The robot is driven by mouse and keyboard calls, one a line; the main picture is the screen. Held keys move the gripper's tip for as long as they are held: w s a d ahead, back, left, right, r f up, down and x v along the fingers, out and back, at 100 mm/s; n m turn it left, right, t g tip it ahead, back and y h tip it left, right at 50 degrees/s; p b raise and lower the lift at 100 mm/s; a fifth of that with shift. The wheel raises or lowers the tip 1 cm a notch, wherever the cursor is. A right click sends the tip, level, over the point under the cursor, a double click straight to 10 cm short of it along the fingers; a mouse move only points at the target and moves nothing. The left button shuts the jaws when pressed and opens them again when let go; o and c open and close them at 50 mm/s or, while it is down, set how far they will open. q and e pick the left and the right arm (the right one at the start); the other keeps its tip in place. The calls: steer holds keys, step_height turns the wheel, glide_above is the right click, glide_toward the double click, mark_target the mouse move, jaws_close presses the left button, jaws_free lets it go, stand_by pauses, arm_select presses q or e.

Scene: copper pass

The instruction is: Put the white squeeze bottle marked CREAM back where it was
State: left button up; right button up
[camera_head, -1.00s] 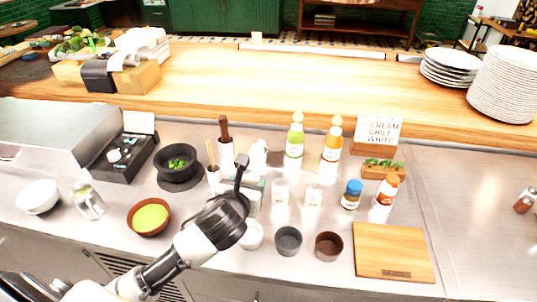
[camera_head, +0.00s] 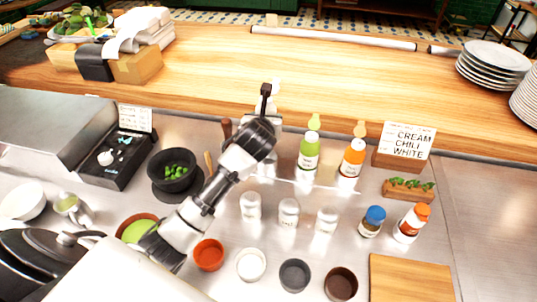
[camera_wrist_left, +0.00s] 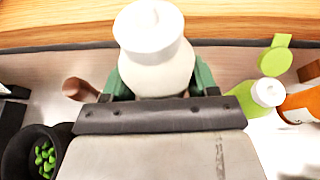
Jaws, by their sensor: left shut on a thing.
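My left gripper (camera_head: 268,108) is shut on a white squeeze bottle (camera_wrist_left: 155,60), held upright between its green fingers in the left wrist view. In the head view only a little of the bottle (camera_head: 275,87) shows behind the gripper; its marking cannot be read. The gripper is at the back of the steel counter, left of a green squeeze bottle (camera_head: 309,152) and an orange squeeze bottle (camera_head: 352,158). What lies directly beneath the held bottle is hidden. A card (camera_head: 408,140) reading CREAM, CHILI, WHITE stands to the right. My right gripper is not in view.
A dark bowl of green pieces (camera_head: 174,185) stands left of my arm. White-topped jars (camera_head: 289,212), a blue-capped jar (camera_head: 372,221) and an orange-capped bottle (camera_head: 412,223) stand in front. Small bowls (camera_head: 295,275) and a cutting board (camera_head: 410,280) line the front. A wooden ledge (camera_head: 220,70) runs behind.

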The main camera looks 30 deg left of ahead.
arm_select(q)
steer(key=shift+f, duration=0.1)
step_height(320, 180, down, 5)
steer(key=shift+s+d+f, duration=0.1)
steer(key=shift+s, duration=0.05)
step_height(320, 180, down, 4)
steer(key=shift+f, duration=0.1)
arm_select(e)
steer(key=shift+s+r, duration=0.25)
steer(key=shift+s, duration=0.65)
arm_select(q)
steer(key=shift+o, duration=1.3)
steer(key=shift+f, duration=0.1)
steer(key=o, duration=0.5)
steer(key=shift+c, duration=0.2)
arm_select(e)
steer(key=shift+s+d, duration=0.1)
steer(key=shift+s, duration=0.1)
